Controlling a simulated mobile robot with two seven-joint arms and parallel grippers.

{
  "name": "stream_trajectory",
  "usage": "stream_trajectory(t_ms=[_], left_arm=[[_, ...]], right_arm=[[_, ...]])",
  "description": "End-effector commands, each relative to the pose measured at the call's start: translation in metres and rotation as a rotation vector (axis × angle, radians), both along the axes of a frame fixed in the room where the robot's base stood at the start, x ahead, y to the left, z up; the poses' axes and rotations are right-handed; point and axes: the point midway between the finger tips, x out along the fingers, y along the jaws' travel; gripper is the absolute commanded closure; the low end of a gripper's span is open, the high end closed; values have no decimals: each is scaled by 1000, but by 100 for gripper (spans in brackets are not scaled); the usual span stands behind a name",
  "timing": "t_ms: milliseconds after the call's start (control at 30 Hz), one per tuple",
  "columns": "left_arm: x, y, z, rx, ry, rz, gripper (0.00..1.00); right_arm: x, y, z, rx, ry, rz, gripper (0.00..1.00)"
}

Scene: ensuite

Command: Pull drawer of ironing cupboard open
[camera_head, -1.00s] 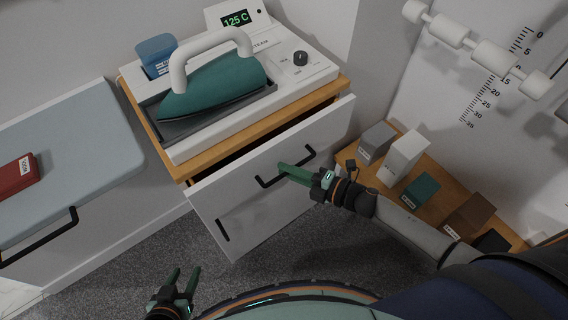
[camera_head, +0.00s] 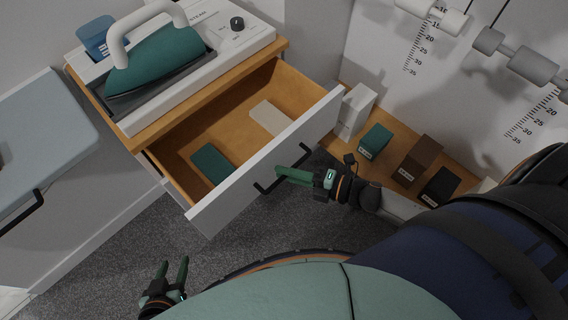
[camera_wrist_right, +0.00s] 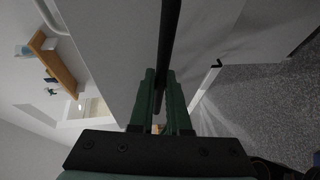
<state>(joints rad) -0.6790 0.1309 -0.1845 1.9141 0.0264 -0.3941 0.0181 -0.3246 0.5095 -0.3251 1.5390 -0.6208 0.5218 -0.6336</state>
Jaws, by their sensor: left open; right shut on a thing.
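The ironing cupboard (camera_head: 150,134) has a wooden top with an iron station on it. Its drawer (camera_head: 272,157) is pulled well out, with a white front and wooden inside. In the drawer lie a green block (camera_head: 212,164) and a pale block (camera_head: 270,118). My right gripper (camera_head: 280,173) is shut on the black drawer handle (camera_head: 262,188). The right wrist view shows the handle bar (camera_wrist_right: 169,45) between the green fingers (camera_wrist_right: 160,92). My left gripper (camera_head: 172,274) is open and empty, low over the carpet, apart from the cupboard.
A low wooden shelf to the right holds several boxes, including a white one (camera_head: 355,110) and a brown one (camera_head: 417,160). A grey-topped unit (camera_head: 45,130) stands left. Carpet (camera_head: 110,235) is clear in front.

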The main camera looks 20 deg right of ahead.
Motion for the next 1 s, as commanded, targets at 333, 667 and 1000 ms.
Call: stream_trajectory(t_ms=[333, 667, 1000], left_arm=[[0, 0, 0, 0, 0, 0, 50], [0, 0, 0, 1, 0, 1, 50], [0, 0, 0, 1, 0, 1, 50]], right_arm=[[1, -1, 1, 0, -2, -2, 100], [0, -1, 0, 0, 0, -1, 73], [-6, -6, 1, 0, 1, -1, 73]])
